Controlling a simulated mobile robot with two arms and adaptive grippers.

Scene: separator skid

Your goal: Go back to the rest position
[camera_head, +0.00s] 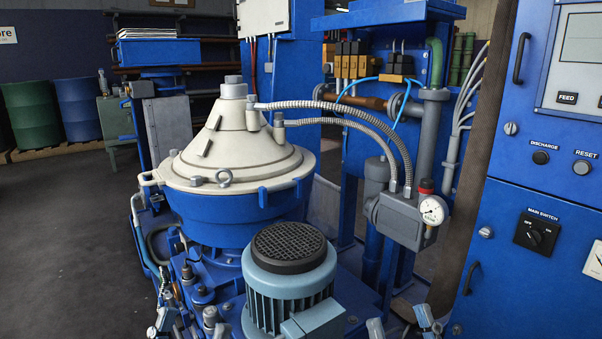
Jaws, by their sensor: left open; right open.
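My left gripper (188,324) shows at the bottom edge, left of the grey-blue motor (290,285). It is open, with nothing seen between its fingers. My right gripper (402,326) shows at the bottom edge, right of the motor and left of the blue control cabinet (490,265). It is open and looks empty. Only the tips of both grippers are in view; the frame's lower edge cuts off the rest.
The separator with its cream cone-shaped hood (235,150) stands behind the motor. Hoses (345,108) run from it to a grey block with a pressure gauge (432,212). Drums (78,110) stand at the back left. The dark floor (65,235) at the left is clear.

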